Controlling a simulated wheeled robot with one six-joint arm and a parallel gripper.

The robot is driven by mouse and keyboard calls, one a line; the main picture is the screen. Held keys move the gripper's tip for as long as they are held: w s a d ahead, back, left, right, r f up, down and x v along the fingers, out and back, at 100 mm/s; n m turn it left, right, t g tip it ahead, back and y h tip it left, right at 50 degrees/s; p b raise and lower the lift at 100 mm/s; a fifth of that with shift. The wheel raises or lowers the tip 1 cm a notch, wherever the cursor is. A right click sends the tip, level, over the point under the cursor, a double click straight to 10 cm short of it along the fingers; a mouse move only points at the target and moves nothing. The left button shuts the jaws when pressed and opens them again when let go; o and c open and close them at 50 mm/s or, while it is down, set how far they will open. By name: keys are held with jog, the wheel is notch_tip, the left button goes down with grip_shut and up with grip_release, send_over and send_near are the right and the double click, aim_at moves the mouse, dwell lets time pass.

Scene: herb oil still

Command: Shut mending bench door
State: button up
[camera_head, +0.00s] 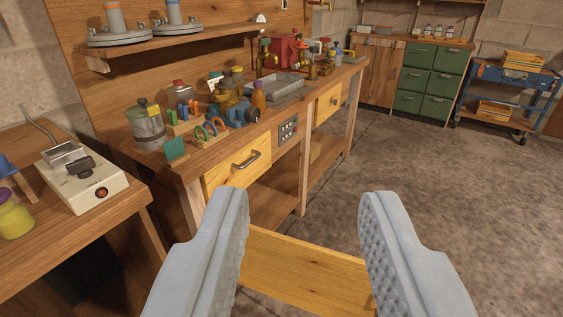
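The wooden workbench (185,172) runs along the wall from the left middle toward the back. A yellow wooden panel (300,272) shows low in the middle, between my fingers. Its colour matches the bench fronts and it looks like a door standing out from the bench, but its hinge side and lower part are hidden. My gripper (308,205) is open, its two grey fingers wide apart at either side of the panel. The panel's ends pass close to or behind the fingers; I cannot tell whether they touch. Nothing is held.
The bench has a front with a bar handle (247,161) and another with a knob (334,103). Tools and jars crowd its top. A side table (95,222) with a switch box (82,180) stands at left. Green drawers (430,80) and a blue cart (505,80) stand behind. Floor at right is clear.

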grip_shut()
jog(key=w+d+f+m+g+h, duration=0.1)
jog(key=w+d+f+g, duration=0.3)
jog(key=w+f, duration=0.5)
jog(key=w+d+f+m+g+h, duration=0.1)
jog(key=w+d+f+g, duration=0.1)
jog(key=w+d+f, duration=0.6)
jog(key=w+d+f+m+g, duration=0.15)
jog(key=d+f, duration=0.35)
jog(key=f, duration=0.5)
jog(key=w+d+f+g, duration=0.3)
jog(key=d+f, duration=0.1)
jog(key=f, duration=0.5)
jog(key=w+d+f+g, duration=0.25)
jog(key=d+f, duration=0.25)
jog(key=f, duration=0.5)
jog(key=w+d+f, duration=0.2)
jog(key=w+f, duration=0.5)
jog(key=f, duration=0.1)
jog(key=shift+f+y, duration=0.3)
jog(key=shift+f, duration=0.1)
